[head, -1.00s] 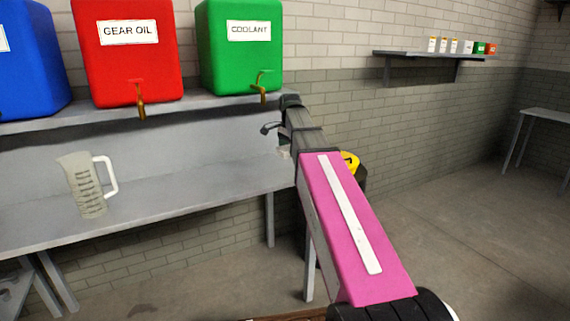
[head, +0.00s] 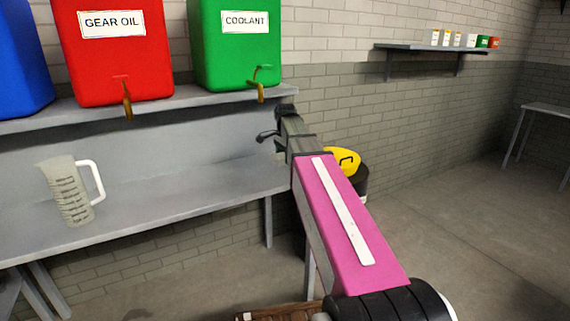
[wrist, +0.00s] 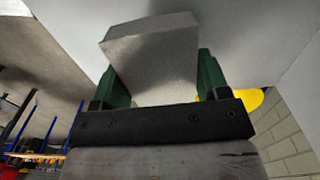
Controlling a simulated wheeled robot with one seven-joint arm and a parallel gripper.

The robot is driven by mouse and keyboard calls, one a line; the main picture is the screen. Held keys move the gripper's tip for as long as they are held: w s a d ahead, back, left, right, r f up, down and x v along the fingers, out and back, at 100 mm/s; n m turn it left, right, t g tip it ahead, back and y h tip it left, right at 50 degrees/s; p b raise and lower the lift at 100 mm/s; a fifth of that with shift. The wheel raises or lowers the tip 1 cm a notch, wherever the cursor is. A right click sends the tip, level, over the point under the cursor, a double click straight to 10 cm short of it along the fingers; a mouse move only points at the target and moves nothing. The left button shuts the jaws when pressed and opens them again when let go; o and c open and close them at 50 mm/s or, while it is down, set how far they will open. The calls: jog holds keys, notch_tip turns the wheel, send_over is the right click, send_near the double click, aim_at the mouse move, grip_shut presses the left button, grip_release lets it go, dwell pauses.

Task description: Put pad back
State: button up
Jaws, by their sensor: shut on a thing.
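My gripper (wrist: 163,75) is shut on a pale grey block-shaped pad (wrist: 152,45), which sits between its two green fingers in the wrist view. In the head view my pink arm reaches forward to the right end of the grey workbench (head: 180,192). The gripper end is small and dark there, and the pad is mostly hidden behind the arm.
A clear measuring jug (head: 68,195) stands on the bench. Above it, a shelf (head: 150,110) holds blue, red gear oil (head: 112,50) and green coolant (head: 235,45) tanks with taps. A yellow-topped dark bin (head: 343,160) stands right of the arm. Open floor lies to the right.

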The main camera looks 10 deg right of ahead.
jog(key=shift+f, duration=1.45)
jog(key=shift+f, duration=0.1)
jog(key=o, duration=0.9)
notch_tip(320, 180, up, 12)
jog(key=shift+r, duration=0.15)
